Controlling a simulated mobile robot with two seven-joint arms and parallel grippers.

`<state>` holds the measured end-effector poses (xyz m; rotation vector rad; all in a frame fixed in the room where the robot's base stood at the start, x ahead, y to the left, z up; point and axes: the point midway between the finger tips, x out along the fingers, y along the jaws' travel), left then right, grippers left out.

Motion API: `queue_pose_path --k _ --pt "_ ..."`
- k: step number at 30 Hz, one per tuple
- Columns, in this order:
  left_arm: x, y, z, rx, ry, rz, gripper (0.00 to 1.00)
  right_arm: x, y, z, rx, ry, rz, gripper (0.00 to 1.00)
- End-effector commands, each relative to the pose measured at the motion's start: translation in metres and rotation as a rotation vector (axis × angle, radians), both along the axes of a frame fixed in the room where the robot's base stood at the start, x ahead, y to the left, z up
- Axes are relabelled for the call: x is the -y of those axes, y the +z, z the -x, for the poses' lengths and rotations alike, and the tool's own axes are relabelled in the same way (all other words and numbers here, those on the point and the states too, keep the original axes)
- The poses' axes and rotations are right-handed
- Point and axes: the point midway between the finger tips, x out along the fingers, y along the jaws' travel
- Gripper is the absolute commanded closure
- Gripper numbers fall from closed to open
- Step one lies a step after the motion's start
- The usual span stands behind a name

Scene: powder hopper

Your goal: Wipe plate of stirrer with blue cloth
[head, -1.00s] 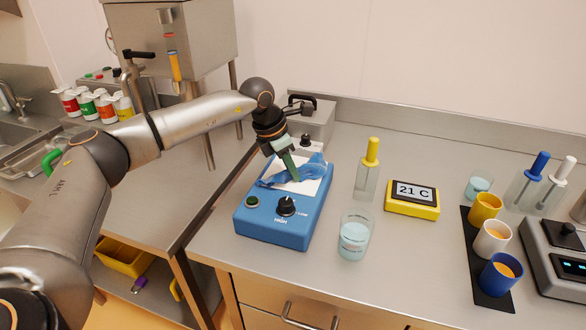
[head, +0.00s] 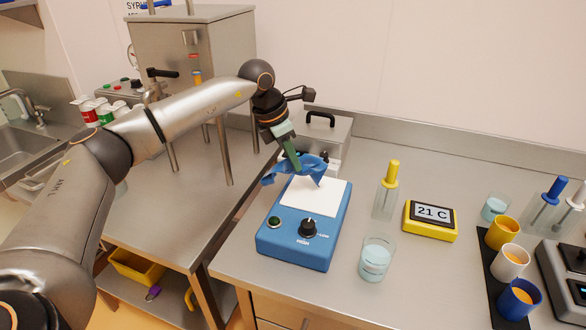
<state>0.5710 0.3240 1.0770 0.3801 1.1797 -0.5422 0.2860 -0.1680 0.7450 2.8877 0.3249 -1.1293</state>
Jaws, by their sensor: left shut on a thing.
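The stirrer is a blue box (head: 298,248) with a dial and a green button on its front. Its white square plate (head: 318,195) is mostly bare. My left gripper (head: 294,163) is shut on the blue cloth (head: 311,168), which bunches around the fingertips at the plate's back left edge. Part of the cloth hangs past the plate on the left. I cannot tell whether the cloth touches the plate. My right gripper is not in view.
A metal box with a black handle (head: 320,130) stands behind. Cups (head: 510,262) stand on a dark mat at right.

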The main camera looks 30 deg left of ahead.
Motion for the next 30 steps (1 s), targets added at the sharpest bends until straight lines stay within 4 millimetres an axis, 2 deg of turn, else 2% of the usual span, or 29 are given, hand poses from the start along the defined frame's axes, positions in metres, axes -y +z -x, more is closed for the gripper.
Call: queue_pose_path --k 1,9,25,30 --pt "0.000 0.008 0.000 -0.001 0.000 0.001 1.00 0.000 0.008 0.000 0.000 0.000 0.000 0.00" --pt "0.001 0.029 0.000 0.000 -0.004 0.001 1.00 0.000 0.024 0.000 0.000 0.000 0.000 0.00" --pt "0.001 0.035 0.000 0.001 -0.003 0.001 1.00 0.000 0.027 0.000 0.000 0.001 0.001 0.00" --pt "0.002 0.051 0.000 0.002 -0.004 0.001 1.00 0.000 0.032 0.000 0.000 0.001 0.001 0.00"
